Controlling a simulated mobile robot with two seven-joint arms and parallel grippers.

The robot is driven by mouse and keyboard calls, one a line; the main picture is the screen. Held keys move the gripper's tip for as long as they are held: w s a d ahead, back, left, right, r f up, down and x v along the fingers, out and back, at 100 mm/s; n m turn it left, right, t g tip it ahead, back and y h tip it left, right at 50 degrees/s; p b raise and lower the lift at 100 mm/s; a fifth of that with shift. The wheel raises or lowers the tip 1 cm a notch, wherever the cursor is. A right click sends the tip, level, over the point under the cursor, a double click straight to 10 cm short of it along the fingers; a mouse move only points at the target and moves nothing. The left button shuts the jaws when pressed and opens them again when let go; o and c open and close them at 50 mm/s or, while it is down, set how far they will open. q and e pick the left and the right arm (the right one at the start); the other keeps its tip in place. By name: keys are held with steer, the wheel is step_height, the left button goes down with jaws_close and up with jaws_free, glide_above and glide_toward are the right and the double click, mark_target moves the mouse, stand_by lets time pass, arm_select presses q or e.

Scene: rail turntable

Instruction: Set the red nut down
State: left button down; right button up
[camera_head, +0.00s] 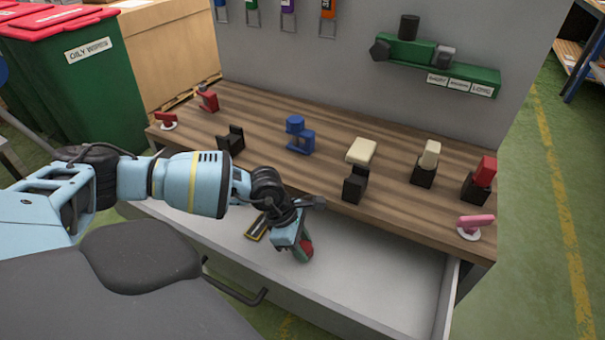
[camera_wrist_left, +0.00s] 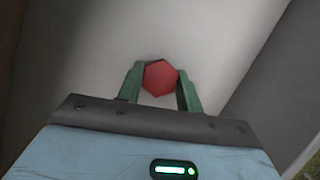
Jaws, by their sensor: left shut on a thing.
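The red nut (camera_wrist_left: 159,77) is hexagonal and sits between the two green fingers of my left gripper (camera_wrist_left: 160,88) in the left wrist view. In the head view my left gripper (camera_head: 303,252) points down inside the open drawer (camera_head: 380,277). There a small part of the red nut (camera_head: 307,246) shows at the fingertips. The gripper is shut on the nut. I cannot tell whether the nut touches the pale drawer floor. My right gripper is not in view.
A black-and-yellow item (camera_head: 257,229) lies in the drawer beside my left gripper. The drawer floor to the right is clear. The wooden worktop (camera_head: 270,170) above carries a blue part (camera_head: 298,137), black holders with blocks and a pink piece (camera_head: 476,222).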

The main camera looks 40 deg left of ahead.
arm_select(q)
steer(key=shift+f, duration=0.15)
steer(key=c, duration=0.9)
jaws_free()
steer(key=v, duration=1.2)
steer(key=shift+r+p, duration=0.2)
steer(key=shift+p, duration=0.2)
